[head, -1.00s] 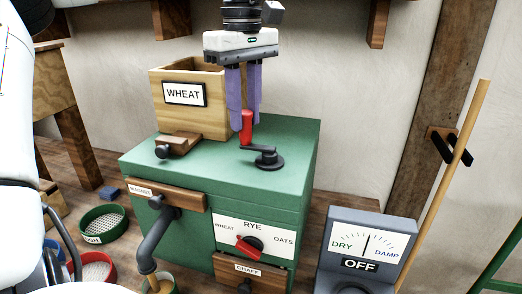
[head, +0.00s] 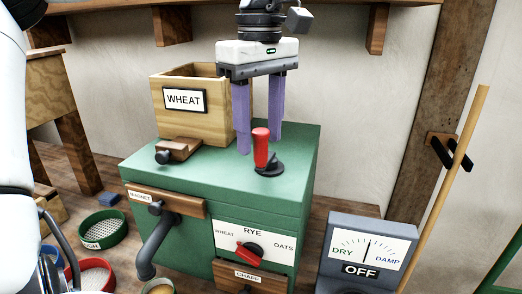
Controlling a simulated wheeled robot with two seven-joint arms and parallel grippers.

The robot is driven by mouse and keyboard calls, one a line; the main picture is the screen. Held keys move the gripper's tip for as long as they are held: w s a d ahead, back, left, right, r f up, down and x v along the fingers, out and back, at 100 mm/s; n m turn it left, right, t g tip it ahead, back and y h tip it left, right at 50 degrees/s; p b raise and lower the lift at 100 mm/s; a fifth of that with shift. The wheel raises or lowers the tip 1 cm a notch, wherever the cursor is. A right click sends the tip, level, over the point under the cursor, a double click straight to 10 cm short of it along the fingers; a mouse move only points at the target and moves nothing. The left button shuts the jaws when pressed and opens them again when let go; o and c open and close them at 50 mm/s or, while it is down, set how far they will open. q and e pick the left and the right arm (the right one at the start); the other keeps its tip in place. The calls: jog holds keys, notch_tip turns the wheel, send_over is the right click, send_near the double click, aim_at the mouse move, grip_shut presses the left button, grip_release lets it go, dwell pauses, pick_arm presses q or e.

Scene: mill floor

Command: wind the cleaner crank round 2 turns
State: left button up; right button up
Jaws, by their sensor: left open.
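The cleaner (head: 205,177) is a green box with a crank on its top. The crank's red upright handle (head: 260,148) stands in front of its black hub (head: 270,168), and the crank arm is mostly hidden behind or below the handle. My left gripper (head: 259,146) points down over the crank with its two purple fingers apart. The handle shows between and in front of the fingers' lower ends. I cannot tell whether a finger touches it. My right gripper is not in view.
A wooden WHEAT hopper (head: 222,115) stands on the cleaner just left of the gripper. The front carries a grain selector (head: 249,250) and a curved spout (head: 155,245). A grey meter (head: 367,250) reading OFF and a wooden pole (head: 446,185) are at right.

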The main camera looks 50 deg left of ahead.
pick_arm(q)
jog(key=shift+r, duration=0.1)
notch_tip(320, 180, up, 2)
jog(key=shift+r+p, duration=0.25)
jog(key=shift+p, duration=0.85)
jog(key=shift+r, duration=3.15)
